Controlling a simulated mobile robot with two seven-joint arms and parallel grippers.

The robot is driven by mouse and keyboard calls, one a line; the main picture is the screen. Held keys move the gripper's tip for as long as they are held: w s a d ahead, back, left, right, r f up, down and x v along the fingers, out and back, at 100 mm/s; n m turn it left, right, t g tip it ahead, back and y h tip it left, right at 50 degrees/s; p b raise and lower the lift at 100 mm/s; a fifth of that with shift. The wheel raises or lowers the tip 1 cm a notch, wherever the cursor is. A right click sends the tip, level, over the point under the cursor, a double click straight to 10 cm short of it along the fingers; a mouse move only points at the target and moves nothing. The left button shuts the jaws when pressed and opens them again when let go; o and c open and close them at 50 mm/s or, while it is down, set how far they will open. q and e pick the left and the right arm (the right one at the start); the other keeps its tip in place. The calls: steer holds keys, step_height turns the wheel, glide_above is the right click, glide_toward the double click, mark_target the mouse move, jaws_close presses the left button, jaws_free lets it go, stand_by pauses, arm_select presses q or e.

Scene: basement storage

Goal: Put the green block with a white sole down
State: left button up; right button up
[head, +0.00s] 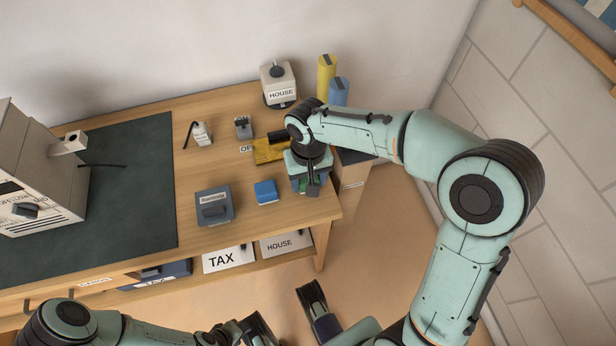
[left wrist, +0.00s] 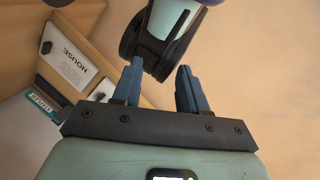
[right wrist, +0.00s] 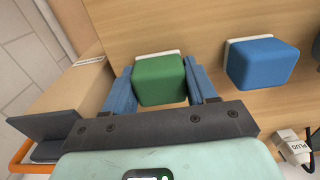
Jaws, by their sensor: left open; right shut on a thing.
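The green block with a white sole (right wrist: 160,82) is between the fingers of my right gripper (right wrist: 161,88) in the right wrist view. The gripper is shut on it, one finger on each side. The white sole (right wrist: 158,53) shows as a thin strip behind the green body. In the head view the right gripper (head: 308,188) is over the bench's front right corner and mostly hides the block. I cannot tell whether the sole touches the wood. My left gripper (left wrist: 158,84) is open and empty, low in front of the bench.
A blue block with a white sole (head: 266,192) stands beside the green one on the bench (head: 240,222). A grey-blue box (head: 214,206) is further left. A yellow item (head: 268,151) lies behind. A cardboard box (right wrist: 62,88) is beside the bench's right end.

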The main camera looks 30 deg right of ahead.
steer(key=shift+f, duration=0.2)
steer(key=o, duration=1)
arm_select(q)
steer(key=shift+w+f, duration=0.1)
arm_select(e)
steer(key=shift+r, duration=0.1)
steer(key=shift+r, duration=0.25)
step_height(320, 180, up, 11)
steer(key=p, duration=0.3)
steer(key=shift+f, duration=0.15)
arm_select(q)
steer(key=shift+g, duration=0.6)
steer(key=s+r, duration=0.1)
steer(key=s+d+r, duration=0.1)
steer(key=s+r, duration=0.1)
steer(key=shift+s+r, duration=0.15)
steer(key=shift+r, duration=0.15)
arm_select(e)
steer(key=shift+r, duration=0.55)
